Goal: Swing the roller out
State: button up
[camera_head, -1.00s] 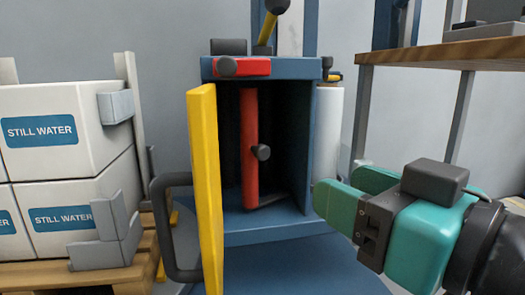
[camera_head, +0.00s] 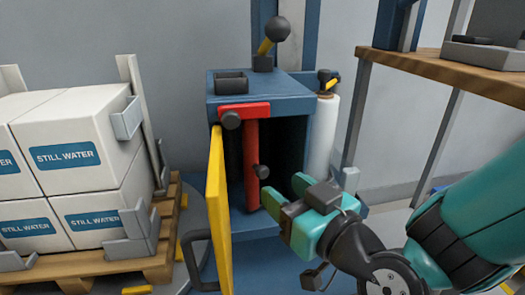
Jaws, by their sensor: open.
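A red upright roller (camera_head: 251,165) stands inside a blue cabinet (camera_head: 285,105), below a red bracket (camera_head: 255,111). The yellow door (camera_head: 218,210) stands open at the left of the opening, with a dark loop handle (camera_head: 196,262). I see no contact with the knob. The cabinet's lower right inside is partly hidden by my gripper.
A white film roll (camera_head: 321,135) stands at the cabinet's right side. A pallet (camera_head: 160,262) with water cartons (camera_head: 75,160) is at the left. A wooden shelf (camera_head: 450,75) on metal legs is at the upper right. A lever with a black ball (camera_head: 277,29) rises above the cabinet.

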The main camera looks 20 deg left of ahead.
aim_at(265, 175)
jog(key=p+x, duration=0.4)
jog(key=x, duration=0.1)
jog(key=shift+r+p, duration=0.3)
jog(key=shift+p, duration=0.05)
jog(key=shift+w+a+f+p, duration=0.3)
jog(key=shift+w+a+p, duration=0.2)
jog(key=shift+a+p, duration=0.25)
grip_shut()
